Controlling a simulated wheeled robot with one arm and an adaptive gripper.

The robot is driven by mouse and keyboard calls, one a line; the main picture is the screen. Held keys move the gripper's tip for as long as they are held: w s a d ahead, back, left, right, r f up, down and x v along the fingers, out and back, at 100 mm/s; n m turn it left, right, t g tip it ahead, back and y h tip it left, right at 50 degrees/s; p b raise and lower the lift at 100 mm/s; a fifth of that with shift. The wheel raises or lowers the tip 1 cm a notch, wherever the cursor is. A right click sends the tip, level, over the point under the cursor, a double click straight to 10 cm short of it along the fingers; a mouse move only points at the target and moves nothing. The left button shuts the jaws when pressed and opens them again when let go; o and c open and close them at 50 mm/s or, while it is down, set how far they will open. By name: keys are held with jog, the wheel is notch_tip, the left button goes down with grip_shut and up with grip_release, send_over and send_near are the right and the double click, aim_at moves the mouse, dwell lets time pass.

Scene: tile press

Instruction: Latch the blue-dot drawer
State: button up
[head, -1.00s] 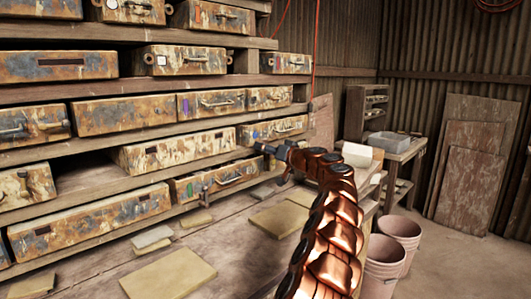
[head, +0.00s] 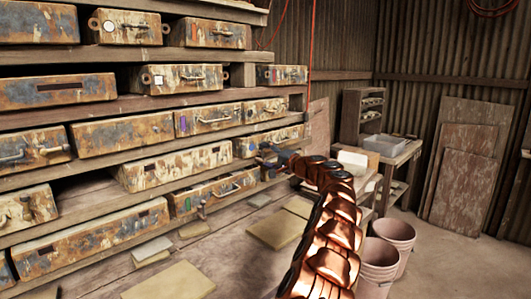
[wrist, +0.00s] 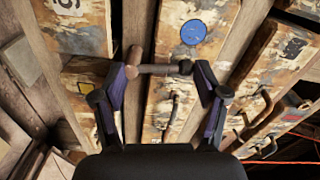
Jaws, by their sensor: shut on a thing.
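The blue-dot drawer (wrist: 186,85) shows in the wrist view with a round blue dot near its upper end and a dark handle (wrist: 172,108) below. A short bar with a brown knob (wrist: 158,70) crosses its front between my fingers. My gripper (wrist: 159,74) is shut on this bar, with one purple-padded finger at each end. In the head view my gripper (head: 268,153) is at the front of the same drawer (head: 286,136), at the right end of its row, and hides part of it. I cannot tell whether the drawer is fully in.
Rusty drawers fill the shelves (head: 110,96) to the left. Flat tiles (head: 168,283) lie on the bench below. A side table (head: 398,157) and pale buckets (head: 388,240) stand at the right. Open floor lies beyond the buckets.

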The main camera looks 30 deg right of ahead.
jog(key=shift+w+d+f+m+p, duration=0.15)
jog(key=shift+m+p, duration=0.15)
jog(key=shift+m, duration=0.25)
jog(key=shift+s+d+f+m+p, duration=0.1)
jog(key=shift+m+p, duration=0.2)
jog(key=shift+m, duration=0.25)
jog(key=o, duration=1.1)
jog(key=shift+w, duration=0.15)
jog(key=shift+r, duration=0.1)
jog(key=v, duration=1.2)
